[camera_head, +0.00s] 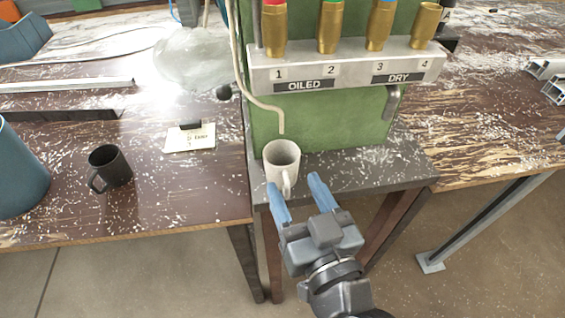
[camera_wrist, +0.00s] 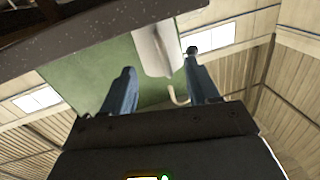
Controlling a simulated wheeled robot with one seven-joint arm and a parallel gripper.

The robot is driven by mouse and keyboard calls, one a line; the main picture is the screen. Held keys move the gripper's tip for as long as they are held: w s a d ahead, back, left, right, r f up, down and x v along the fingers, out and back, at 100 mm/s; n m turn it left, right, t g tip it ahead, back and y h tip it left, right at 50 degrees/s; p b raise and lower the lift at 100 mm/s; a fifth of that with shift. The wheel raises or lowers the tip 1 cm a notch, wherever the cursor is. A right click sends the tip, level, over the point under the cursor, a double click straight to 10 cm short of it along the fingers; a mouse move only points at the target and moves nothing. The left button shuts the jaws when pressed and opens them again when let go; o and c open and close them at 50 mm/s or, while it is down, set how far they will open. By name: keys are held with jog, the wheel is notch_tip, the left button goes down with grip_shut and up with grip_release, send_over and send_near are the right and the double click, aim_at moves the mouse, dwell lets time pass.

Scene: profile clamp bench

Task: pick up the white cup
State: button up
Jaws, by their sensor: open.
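The white cup (camera_head: 281,158) stands upright on the dark ledge in front of the green machine, with its handle facing my gripper. My gripper (camera_head: 294,182) is open, its two blue fingers pointing at the cup from the near side. In the head view the left fingertip overlaps the cup's lower left edge and the right one lies to its right; I cannot tell whether either touches. In the wrist view the cup (camera_wrist: 153,48) shows upside down, with its handle toward me, beyond and roughly between the open fingertips (camera_wrist: 160,65). Nothing is held.
A thin beige tube (camera_head: 262,103) hangs just above the cup. The green machine (camera_head: 320,125) stands behind it, with a rack of brass cylinders (camera_head: 345,62). A black mug (camera_head: 110,167) and a small card (camera_head: 190,137) are on the left table. A blue bin (camera_head: 18,170) is far left.

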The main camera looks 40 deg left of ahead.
jog(key=shift+x, duration=0.85)
grip_shut()
